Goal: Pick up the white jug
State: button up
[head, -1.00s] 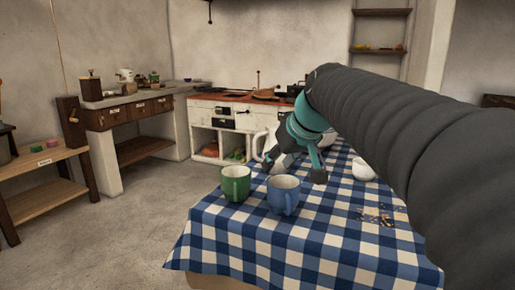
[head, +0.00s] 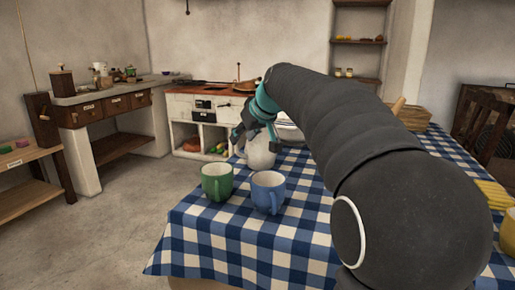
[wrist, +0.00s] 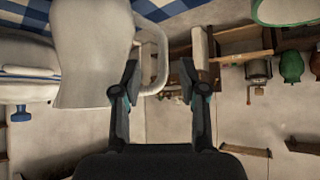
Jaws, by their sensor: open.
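The white jug (head: 261,153) stands upright on the blue-and-white checked tablecloth (head: 215,245), behind the two mugs. In the wrist view the jug (wrist: 92,55) fills the upper left, with its loop handle (wrist: 163,60) pointing right. My gripper (head: 257,134) is at the jug's top and left side in the head view, partly covering it. In the wrist view my gripper (wrist: 158,82) is open, its fingertips on either side of the handle's lower part in the picture. I cannot tell whether either finger touches it.
A green mug (head: 217,183) and a blue mug (head: 269,190) stand close in front of the jug. White dishes (head: 291,132) stand behind it, partly hidden by my arm. A yellow cloth (head: 493,194) and yellow mug (head: 508,232) are at the right. Open floor lies left of the table.

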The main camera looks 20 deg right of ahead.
aim_at(237, 149)
jog(key=shift+x, duration=2.7)
jog(key=shift+s+a+f, duration=0.1)
jog(key=shift+s, duration=0.05)
grip_shut()
